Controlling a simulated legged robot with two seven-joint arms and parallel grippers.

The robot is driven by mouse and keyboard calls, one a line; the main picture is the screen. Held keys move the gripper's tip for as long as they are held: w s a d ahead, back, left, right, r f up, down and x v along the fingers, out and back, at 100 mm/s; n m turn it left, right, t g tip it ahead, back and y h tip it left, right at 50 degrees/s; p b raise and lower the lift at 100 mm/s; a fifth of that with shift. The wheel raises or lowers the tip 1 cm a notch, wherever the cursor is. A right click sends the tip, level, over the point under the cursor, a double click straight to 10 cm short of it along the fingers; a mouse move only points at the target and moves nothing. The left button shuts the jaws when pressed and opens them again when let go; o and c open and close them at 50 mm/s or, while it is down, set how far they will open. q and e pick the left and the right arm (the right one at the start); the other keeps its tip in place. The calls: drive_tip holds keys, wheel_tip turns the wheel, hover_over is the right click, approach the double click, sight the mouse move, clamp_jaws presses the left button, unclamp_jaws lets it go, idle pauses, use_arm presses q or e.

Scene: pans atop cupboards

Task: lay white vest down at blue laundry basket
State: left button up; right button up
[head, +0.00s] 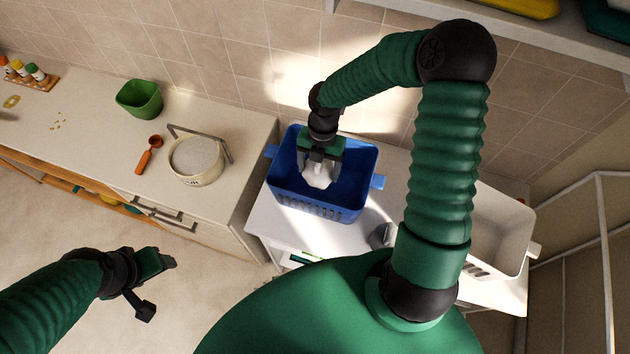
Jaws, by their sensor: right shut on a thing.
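The blue laundry basket (350,206) stands on the white surface right of the counter. My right gripper (319,174) reaches down over its open top and is shut on a small bunch of white cloth, the white vest (318,178). The cloth is at or inside the basket opening; I cannot tell whether it touches the bottom. The gripper hides part of it. My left gripper (165,266) is low at the left, over the floor and away from the basket. Its fingers are too unclear to judge.
A white basket (505,232) stands to the right on the same surface. On the left counter are a white pot (197,161), a green container (140,98), an orange-brown spoon (150,154) and a rack of small bottles (30,74). A tiled wall (240,50) closes the back.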

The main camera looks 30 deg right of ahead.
drive_tip(key=f, duration=0.1)
drive_tip(key=s+f, duration=0.2)
drive_tip(key=f, duration=0.1)
drive_tip(key=shift+a+p, duration=0.15)
drive_tip(key=shift+p, duration=0.2)
wheel_tip(320, 180, down, 2)
drive_tip(key=shift+f, duration=0.15)
drive_tip(key=p, duration=0.1)
hover_over(319, 197)
drive_tip(key=f, duration=0.4)
drive_tip(key=shift+w+f, duration=0.25)
drive_tip(key=shift+w, duration=0.05)
wheel_tip(319, 197, down, 3)
drive_tip(key=shift+s+r+p, duration=0.15)
drive_tip(key=shift+r+p, duration=0.05)
drive_tip(key=shift+p, duration=0.3)
drive_tip(key=shift+s+f, duration=0.15)
drive_tip(key=shift+f, duration=0.1)
drive_tip(key=shift+s+r, duration=0.1)
drive_tip(key=shift+s, duration=0.15)
drive_tip(key=shift+f, duration=0.2)
drive_tip(key=o, duration=1.1)
drive_tip(key=shift+w, duration=0.2)
drive_tip(key=o, duration=0.4)
drive_tip(key=shift+w, duration=0.1)
drive_tip(key=shift+c, duration=0.2)
use_arm(q)
drive_tip(key=v, duration=0.3)
drive_tip(key=shift+s, duration=0.25)
